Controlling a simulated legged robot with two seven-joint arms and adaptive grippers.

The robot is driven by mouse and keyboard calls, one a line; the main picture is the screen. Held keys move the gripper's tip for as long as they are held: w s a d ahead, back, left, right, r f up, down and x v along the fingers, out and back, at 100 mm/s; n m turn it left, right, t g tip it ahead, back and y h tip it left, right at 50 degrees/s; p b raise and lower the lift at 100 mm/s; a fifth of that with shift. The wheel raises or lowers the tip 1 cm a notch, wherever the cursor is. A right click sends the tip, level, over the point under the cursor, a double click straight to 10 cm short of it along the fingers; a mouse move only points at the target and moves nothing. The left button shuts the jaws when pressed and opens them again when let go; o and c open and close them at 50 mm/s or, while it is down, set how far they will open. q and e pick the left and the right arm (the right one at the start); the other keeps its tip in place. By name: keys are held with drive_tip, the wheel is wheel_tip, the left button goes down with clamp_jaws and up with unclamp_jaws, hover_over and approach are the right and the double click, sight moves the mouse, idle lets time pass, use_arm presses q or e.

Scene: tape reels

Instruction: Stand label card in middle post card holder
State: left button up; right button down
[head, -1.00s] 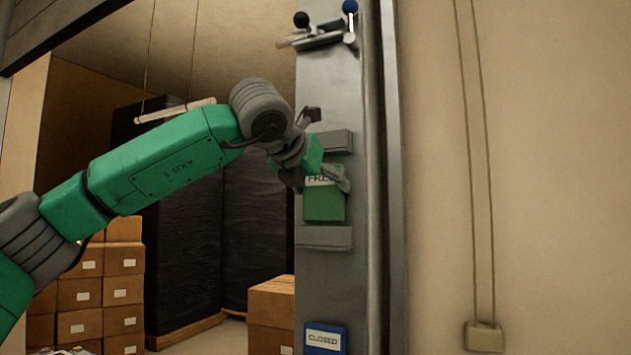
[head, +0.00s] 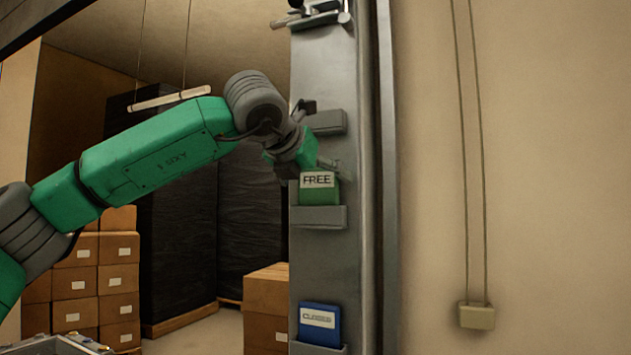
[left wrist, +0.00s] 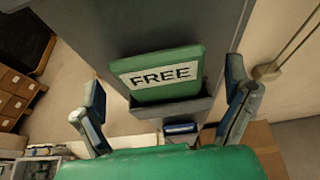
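The green label card (head: 320,194), printed FREE on a white band, stands in the middle grey card holder (head: 318,217) on the metal post (head: 322,265). In the left wrist view the card (left wrist: 168,78) has its lower edge behind the front lip of the holder (left wrist: 172,107), and its face is turned towards me. My left gripper (head: 307,168) is at the card's top edge in the head view. In the left wrist view its two fingers (left wrist: 164,95) are spread wide, one on each side of the card and clear of it. My right gripper is not in view.
An upper holder (head: 328,122) on the post is empty. A blue CLOSED card (head: 319,324) stands in the lower holder (head: 318,349). Cardboard boxes (head: 98,275) and dark wrapped stacks (head: 180,200) are behind on the left. A small box (head: 477,316) hangs on cords at the right wall.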

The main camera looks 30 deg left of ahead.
use_arm(q)
drive_tip(key=shift+s, duration=0.1)
drive_tip(key=v, duration=1.1)
drive_tip(key=shift+s+r, duration=0.15)
drive_tip(key=shift+s, duration=0.15)
drive_tip(key=shift+a, duration=0.1)
